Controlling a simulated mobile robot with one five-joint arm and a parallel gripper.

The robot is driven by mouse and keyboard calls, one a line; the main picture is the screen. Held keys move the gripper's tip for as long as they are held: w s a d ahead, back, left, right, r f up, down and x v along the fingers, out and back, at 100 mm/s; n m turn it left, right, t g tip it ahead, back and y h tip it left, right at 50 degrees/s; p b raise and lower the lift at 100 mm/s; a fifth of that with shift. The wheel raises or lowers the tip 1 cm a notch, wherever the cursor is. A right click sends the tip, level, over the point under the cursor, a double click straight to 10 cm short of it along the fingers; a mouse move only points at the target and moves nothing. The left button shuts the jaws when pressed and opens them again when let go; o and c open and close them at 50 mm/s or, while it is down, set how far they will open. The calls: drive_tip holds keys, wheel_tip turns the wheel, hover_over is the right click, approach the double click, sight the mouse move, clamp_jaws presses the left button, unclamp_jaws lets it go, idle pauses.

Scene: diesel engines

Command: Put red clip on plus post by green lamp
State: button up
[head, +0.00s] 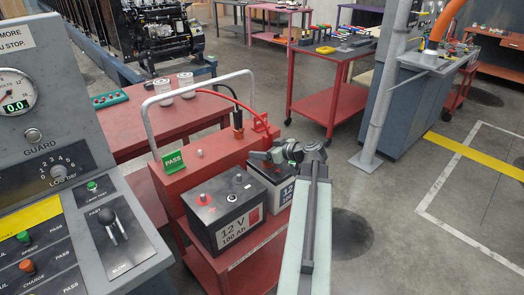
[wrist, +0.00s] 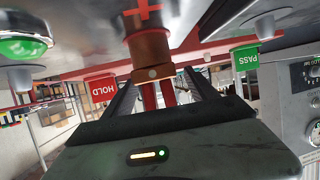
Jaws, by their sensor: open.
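In the wrist view, which is upside down, a copper-brown post-like part (wrist: 151,52) stands by a red plus mark (wrist: 143,13). Red prongs, seemingly the red clip (wrist: 150,95), meet its end. I cannot tell whether they grip it. My gripper (wrist: 165,88) is open, with one dark finger on each side of the prongs. A green lamp (wrist: 22,48) is at the upper left. In the head view my gripper (head: 285,152) is over the rear battery (head: 284,192) and hides its posts. A red cable (head: 235,100) runs toward it.
The front battery (head: 222,212) stands on the red cart (head: 240,268). A black clip (head: 237,120) is behind it.

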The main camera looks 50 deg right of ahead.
drive_tip(key=shift+s, duration=0.1)
drive_tip(key=p+v, duration=0.3)
drive_tip(key=v, duration=0.4)
drive_tip(key=shift+s+r, duration=0.2)
drive_tip(key=shift+s, duration=0.1)
idle(0.3)
